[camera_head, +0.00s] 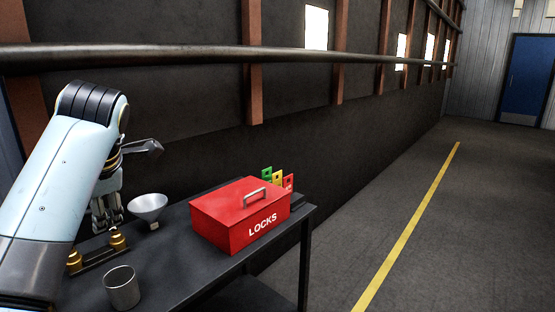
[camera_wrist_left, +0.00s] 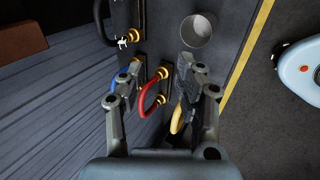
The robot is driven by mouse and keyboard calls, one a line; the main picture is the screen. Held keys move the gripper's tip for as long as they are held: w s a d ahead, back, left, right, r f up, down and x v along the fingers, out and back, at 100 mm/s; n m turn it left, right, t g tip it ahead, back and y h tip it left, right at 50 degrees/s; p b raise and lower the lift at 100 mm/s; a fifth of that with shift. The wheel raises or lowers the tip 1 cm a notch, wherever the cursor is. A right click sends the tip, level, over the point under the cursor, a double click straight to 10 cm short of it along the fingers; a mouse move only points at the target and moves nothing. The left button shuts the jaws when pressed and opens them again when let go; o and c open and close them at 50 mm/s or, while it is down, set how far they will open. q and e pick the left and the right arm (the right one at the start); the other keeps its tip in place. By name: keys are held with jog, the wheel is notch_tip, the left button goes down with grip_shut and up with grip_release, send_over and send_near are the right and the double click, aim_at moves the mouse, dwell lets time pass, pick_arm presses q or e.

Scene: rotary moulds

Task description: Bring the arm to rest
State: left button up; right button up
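My left arm comes in from the left in the head view, with its gripper (camera_head: 107,219) pointing down over the dark table (camera_head: 185,268). In the left wrist view the two fingers of this gripper (camera_wrist_left: 160,76) stand well apart with nothing held between them. A red hose loop (camera_wrist_left: 150,92) with brass fittings shows in the gap, below the fingers. A blue hose (camera_wrist_left: 122,78) is partly hidden by the left finger, and a yellow hose (camera_wrist_left: 177,123) by the right one. My right gripper is in neither view.
A metal cup (camera_head: 122,288), brass fittings (camera_head: 118,240) on a bar and a pale funnel (camera_head: 148,207) stand near the gripper. A red LOCKS box (camera_head: 240,222) and coloured tags (camera_head: 277,177) are further right. A pipe (camera_head: 190,58) runs along the wall. The floor right of the table is clear.

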pick_arm(q)
jog(key=s+f+m+h, duration=0.2)
jog(key=s+f+m, duration=0.8)
jog(key=s+m, duration=0.45)
jog(key=s+d+f+m+h, duration=0.1)
jog(key=s+d+m, duration=0.1)
jog(key=s+m, duration=0.6)
jog(key=s+d+m+h, duration=0.1)
jog(key=s+d+m, duration=0.1)
jog(key=s+m, duration=0.6)
notch_tip(320, 180, down, 30)
jog(key=s+a+n+g+b, duration=0.2)
jog(key=b, duration=0.3)
jog(key=s+a+f+g+b, duration=0.1)
jog(key=s+f+b, duration=0.4)
jog(key=s+f, duration=1.4)
notch_tip(320, 180, down, 4)
jog(key=shift+a+r, duration=0.15)
jog(key=shift+a, duration=0.05)
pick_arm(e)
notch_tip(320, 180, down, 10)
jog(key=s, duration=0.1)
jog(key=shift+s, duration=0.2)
pick_arm(q)
jog(key=shift+s, duration=0.1)
